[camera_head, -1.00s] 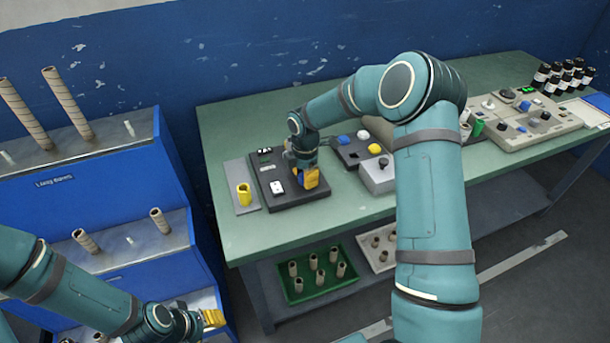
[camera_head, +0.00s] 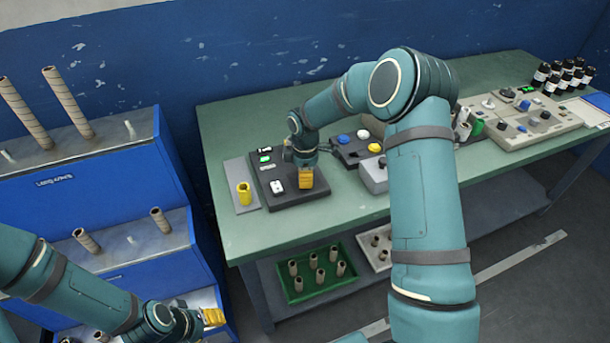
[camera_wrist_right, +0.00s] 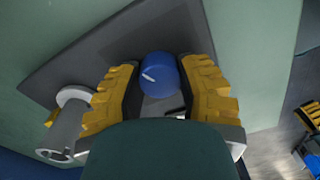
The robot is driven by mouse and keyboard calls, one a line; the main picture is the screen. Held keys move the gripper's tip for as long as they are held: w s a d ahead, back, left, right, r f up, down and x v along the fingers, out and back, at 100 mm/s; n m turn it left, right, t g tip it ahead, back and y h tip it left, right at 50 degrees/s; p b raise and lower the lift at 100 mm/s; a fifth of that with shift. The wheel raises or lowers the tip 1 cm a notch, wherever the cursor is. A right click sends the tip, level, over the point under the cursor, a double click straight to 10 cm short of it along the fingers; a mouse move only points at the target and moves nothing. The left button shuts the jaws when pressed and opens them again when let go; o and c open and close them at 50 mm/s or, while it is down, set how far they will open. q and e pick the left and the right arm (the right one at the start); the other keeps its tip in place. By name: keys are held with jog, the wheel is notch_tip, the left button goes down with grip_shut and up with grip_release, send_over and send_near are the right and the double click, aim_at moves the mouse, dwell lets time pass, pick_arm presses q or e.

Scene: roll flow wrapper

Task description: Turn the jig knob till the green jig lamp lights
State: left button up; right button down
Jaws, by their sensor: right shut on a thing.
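The jig is a dark plate (camera_head: 312,196) at the left end of the green table. Its green jig lamp (camera_head: 265,158) glows near the back left corner of the plate. The jig knob (camera_wrist_right: 160,74) is blue with a white pointer line, seen in the right wrist view; the gripper hides it in the head view. My right gripper (camera_head: 306,180) points down over the plate, its yellow fingers shut on either side of the knob. My left gripper (camera_head: 213,317) is at the lower left, by the blue rack; its finger gap is unclear.
A yellow piece (camera_head: 244,193) stands on a grey plate left of the jig. To the right are a dark panel with a yellow button (camera_head: 375,148) and a grey box (camera_head: 373,176). A green tray (camera_head: 298,296) sits below the table. My right arm hides part of the tabletop.

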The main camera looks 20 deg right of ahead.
jog(key=shift+f, duration=0.1)
jog(key=shift+c, duration=2.4)
grip_release()
notch_tip(320, 180, up, 12)
